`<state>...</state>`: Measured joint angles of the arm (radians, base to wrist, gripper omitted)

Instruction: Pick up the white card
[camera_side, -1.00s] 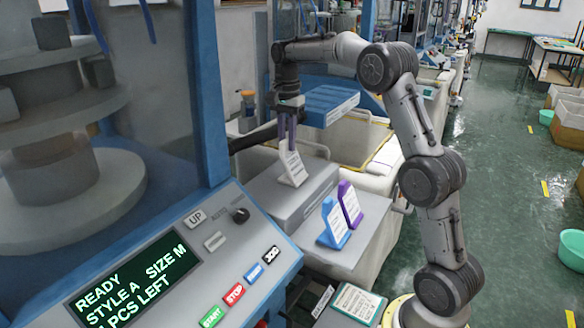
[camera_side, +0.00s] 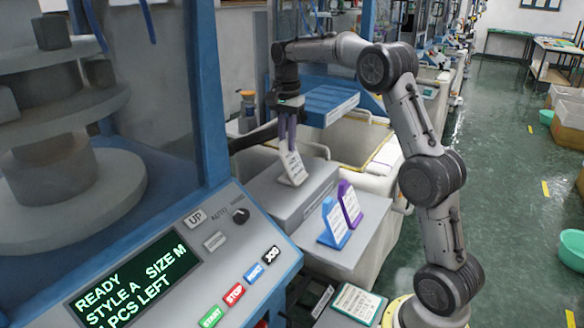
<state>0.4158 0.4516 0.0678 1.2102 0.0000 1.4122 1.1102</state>
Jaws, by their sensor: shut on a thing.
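The white card (camera_side: 293,169) stands tilted, with small printing on it, on top of the grey box (camera_side: 301,205). My gripper (camera_side: 288,147) points down from above with its fingers at the card's upper edge, and it is shut on the card. The card's lower end is at the box top; I cannot tell whether it still touches.
A blue card stand (camera_side: 333,222) and a purple card stand (camera_side: 350,203) are on the grey shelf right of the box. A control panel (camera_side: 187,272) with a lit display is in front. A blue block (camera_side: 329,105) is behind my gripper.

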